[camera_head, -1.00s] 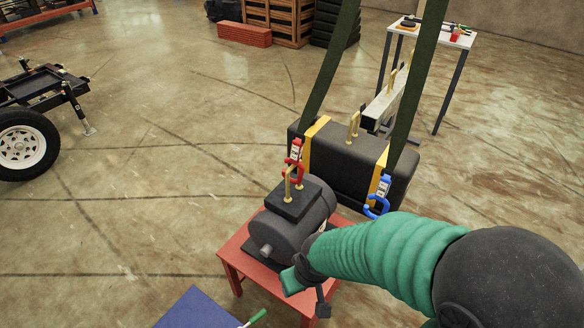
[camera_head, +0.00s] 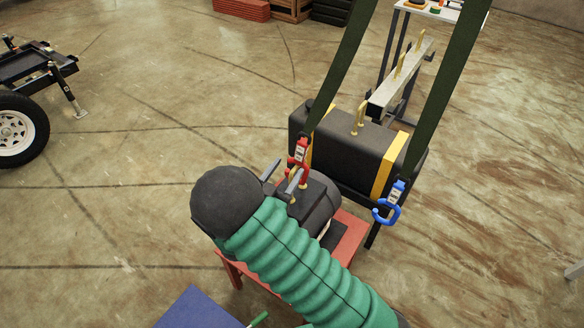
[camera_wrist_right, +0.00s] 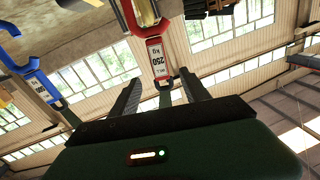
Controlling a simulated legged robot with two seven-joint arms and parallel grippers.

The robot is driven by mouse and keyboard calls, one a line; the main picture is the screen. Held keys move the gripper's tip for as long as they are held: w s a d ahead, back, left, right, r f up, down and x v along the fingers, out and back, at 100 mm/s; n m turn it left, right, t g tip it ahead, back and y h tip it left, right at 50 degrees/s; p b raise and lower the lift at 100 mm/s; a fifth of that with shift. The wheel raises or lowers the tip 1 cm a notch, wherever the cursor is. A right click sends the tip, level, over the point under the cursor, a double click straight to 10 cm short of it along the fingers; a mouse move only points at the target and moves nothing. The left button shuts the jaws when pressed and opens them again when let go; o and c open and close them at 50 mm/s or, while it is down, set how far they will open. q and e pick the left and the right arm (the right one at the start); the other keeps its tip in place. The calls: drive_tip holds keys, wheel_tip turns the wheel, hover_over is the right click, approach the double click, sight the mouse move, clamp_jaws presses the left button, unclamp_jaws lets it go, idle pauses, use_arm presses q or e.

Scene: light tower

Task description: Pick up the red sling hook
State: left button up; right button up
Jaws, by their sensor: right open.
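The red sling hook (camera_head: 300,152), with a white tag, hangs on a dark green strap just above the black motor (camera_head: 318,205). Its lower part is partly covered by a gripper finger. My right gripper (camera_head: 282,177) is open beside the hook, its two grey fingers apart. In the right wrist view the red hook (camera_wrist_right: 157,58), tagged 250 kg, shows beyond and between the spread fingers (camera_wrist_right: 160,93); I cannot tell whether they touch it. My left gripper is not in view.
The blue hook (camera_head: 386,208) hangs on the second strap (camera_head: 446,80) at right. A black tank with yellow bands (camera_head: 389,165) stands behind the motor. The motor rests on a red table (camera_head: 348,243).

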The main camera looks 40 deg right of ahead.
sight(303, 155)
drive_tip(key=x, duration=0.5)
drive_tip(key=shift+d+f, duration=0.25)
drive_tip(key=shift+d, duration=0.05)
drive_tip(key=d, duration=0.3)
drive_tip(key=shift+w+d+f, duration=0.2)
drive_tip(key=shift+w+f, duration=0.05)
drive_tip(key=shift+w, duration=0.1)
drive_tip(key=shift+w+d+r+p, duration=0.25)
drive_tip(key=shift+w+d+p, duration=0.1)
drive_tip(key=shift+d, duration=0.25)
drive_tip(key=shift+w+d+r+p, duration=0.25)
drive_tip(key=shift+w+d+p, duration=0.1)
drive_tip(key=shift+d, duration=0.2)
drive_tip(key=shift+w+r, duration=0.1)
drive_tip(key=shift+w, duration=0.45)
drive_tip(key=shift+s+d+f, duration=0.1)
drive_tip(key=shift+d+f, duration=0.15)
drive_tip(key=shift+d, duration=0.5)
drive_tip(key=c, duration=0.8)
drive_tip(key=shift+c, duration=1.4)
drive_tip(key=shift+a, duration=0.2)
clamp_jaws()
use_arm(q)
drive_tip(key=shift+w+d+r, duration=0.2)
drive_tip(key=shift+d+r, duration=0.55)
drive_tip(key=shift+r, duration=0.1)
use_arm(e)
drive_tip(key=shift+a+r, duration=0.15)
drive_tip(key=shift+r, duration=0.1)
